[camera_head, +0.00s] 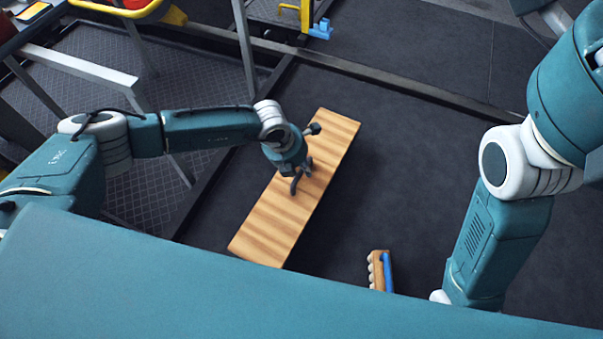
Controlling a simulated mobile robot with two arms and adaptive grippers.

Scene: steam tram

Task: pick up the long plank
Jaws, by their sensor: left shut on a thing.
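The long plank (272,224) is a striped light wooden board. It lies diagonally in the middle of the head view, from the lower left up to the upper right. My left gripper (303,178) is over the upper middle part of the plank and shut on it. One dark finger shows against the plank's top face; the exact contact is partly hidden by the gripper itself. My right arm comes down on the right side, and its gripper is hidden below the frame or behind my body.
A small wooden block with a blue strip and pale knobs (379,271) lies on the dark floor right of the plank's near end. Grey metal rails (82,66) stand at the left. A yellow and blue piece (312,20) is at the top.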

